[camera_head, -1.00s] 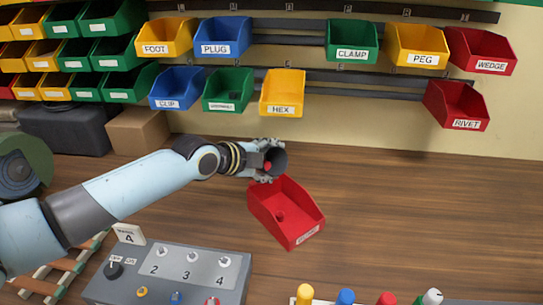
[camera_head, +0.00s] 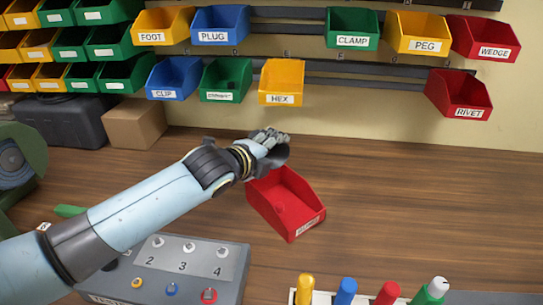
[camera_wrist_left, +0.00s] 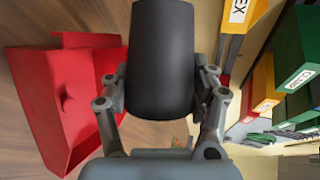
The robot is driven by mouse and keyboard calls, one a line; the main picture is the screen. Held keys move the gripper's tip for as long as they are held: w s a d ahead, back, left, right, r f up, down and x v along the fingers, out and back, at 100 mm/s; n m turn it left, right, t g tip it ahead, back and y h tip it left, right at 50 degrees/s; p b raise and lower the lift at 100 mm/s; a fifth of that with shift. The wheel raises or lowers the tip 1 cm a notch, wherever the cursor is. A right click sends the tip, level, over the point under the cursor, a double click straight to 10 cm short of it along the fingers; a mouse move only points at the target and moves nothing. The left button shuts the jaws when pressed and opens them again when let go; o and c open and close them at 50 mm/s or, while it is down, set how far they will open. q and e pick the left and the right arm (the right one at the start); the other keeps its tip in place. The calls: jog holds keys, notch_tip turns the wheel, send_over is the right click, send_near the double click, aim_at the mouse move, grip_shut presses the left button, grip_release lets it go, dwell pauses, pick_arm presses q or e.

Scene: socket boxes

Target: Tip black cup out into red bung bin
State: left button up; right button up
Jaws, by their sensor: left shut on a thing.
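My left gripper (camera_head: 268,143) is shut on the black cup (camera_head: 275,158), just above the back left end of the red bin. In the left wrist view the dark cup (camera_wrist_left: 161,58) stands between my two fingers (camera_wrist_left: 165,103). The cup looks tilted over in the head view, with its mouth turned away, so its inside is hidden. The red bin (camera_head: 300,186) lies on the bench with a white label on its front, too small to read surely. A small red piece (camera_head: 280,208) lies in it. The bin also shows in the left wrist view (camera_wrist_left: 60,95). My right gripper is not in view.
Labelled bins hang on wall rails behind, including the yellow HEX bin (camera_head: 281,84) and the red RIVET bin (camera_head: 460,95). The bench right of the bin is clear.

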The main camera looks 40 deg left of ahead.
aim_at(288, 149)
pick_arm(q)
jog(key=shift+d+f+m+b, duration=0.1)
jog(key=shift+m+b, duration=0.2)
jog(key=shift+b, duration=0.3)
jog(key=shift+s+d+m+t+y+b, duration=0.15)
jog(key=shift+d+m+t+y+b, duration=0.45)
jog(key=shift+b, duration=0.85)
jog(key=shift+s+d+m+t+y+b, duration=0.15)
jog(key=shift+m+t+y+b, duration=0.35)
jog(key=shift+m+b, duration=0.9)
jog(key=shift+s+d+m+t+y+b, duration=0.15)
jog(key=shift+d+m+t+b, duration=0.4)
jog(key=shift+b, duration=1)
jog(key=shift+s+d+m+t+y+b, duration=0.1)
jog(key=shift+d+m+t+y+b, duration=0.4)
jog(key=shift+b, duration=1)
jog(key=shift+r+m+b, duration=0.3)
jog(key=shift+m+b, duration=0.15)
jog(key=shift+r, duration=0.1)
